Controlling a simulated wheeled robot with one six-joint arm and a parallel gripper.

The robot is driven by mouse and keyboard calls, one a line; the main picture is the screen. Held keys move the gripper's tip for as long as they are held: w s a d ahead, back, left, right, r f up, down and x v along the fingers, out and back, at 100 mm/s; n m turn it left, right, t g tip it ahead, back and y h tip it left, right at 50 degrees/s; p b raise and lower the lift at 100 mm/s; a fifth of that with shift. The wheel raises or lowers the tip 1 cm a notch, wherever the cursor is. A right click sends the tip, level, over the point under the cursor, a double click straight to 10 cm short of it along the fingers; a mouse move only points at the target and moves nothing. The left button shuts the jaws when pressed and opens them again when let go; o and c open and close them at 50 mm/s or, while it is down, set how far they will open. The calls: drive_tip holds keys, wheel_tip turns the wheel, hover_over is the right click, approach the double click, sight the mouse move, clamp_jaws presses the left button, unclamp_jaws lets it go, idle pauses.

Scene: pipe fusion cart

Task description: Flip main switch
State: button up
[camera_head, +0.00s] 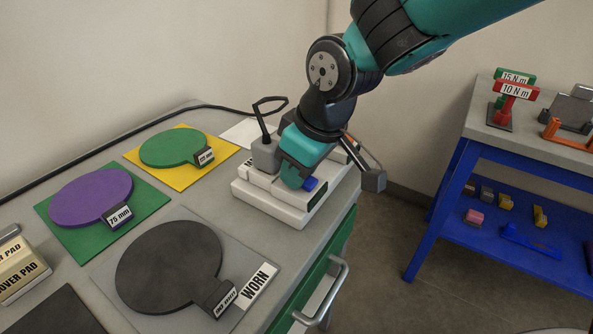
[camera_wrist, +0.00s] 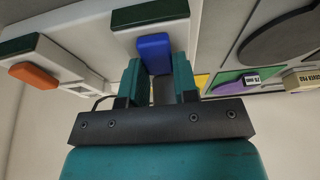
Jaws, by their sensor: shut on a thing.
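A white unit (camera_head: 268,208) with switches sits at the right end of the cart's top. In the wrist view a blue switch lever (camera_wrist: 153,48) stands on a white, dark green-edged block; the lever also shows in the head view (camera_head: 311,184). An orange lever (camera_wrist: 33,75) is on a similar block beside it. My gripper (camera_head: 298,180) points down over the unit. Its teal fingers (camera_wrist: 157,66) are closed around the near end of the blue lever. Labels on the unit are mostly hidden by my arm, so I cannot read which switch is the main one.
Green (camera_head: 170,148), purple (camera_head: 90,198) and dark (camera_head: 165,265) discs lie left. A blue-legged bench (camera_head: 450,190) stands right, across open floor.

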drive_tip(key=o, duration=0.9)
drive_tip(key=p+v, duration=0.1)
drive_tip(key=v, duration=1.6)
drive_tip(key=shift+r+p, duration=0.2)
drive_tip(key=shift+p, duration=0.1)
drive_tip(key=shift+d, duration=0.15)
drive_tip(key=s+d+f+m+p, duration=0.1)
drive_tip(key=s+d+p, duration=0.1)
drive_tip(key=s, duration=0.2)
drive_tip(key=s+d+f+m+g+p, duration=0.1)
drive_tip(key=s+d+p, duration=0.1)
drive_tip(key=s, duration=0.2)
drive_tip(key=s+d+f+m+g+y+p, duration=0.1)
drive_tip(key=s+d+p, duration=0.1)
drive_tip(key=s, duration=0.2)
drive_tip(key=shift+s+d+p, duration=0.2)
drive_tip(key=shift+p, duration=0.2)
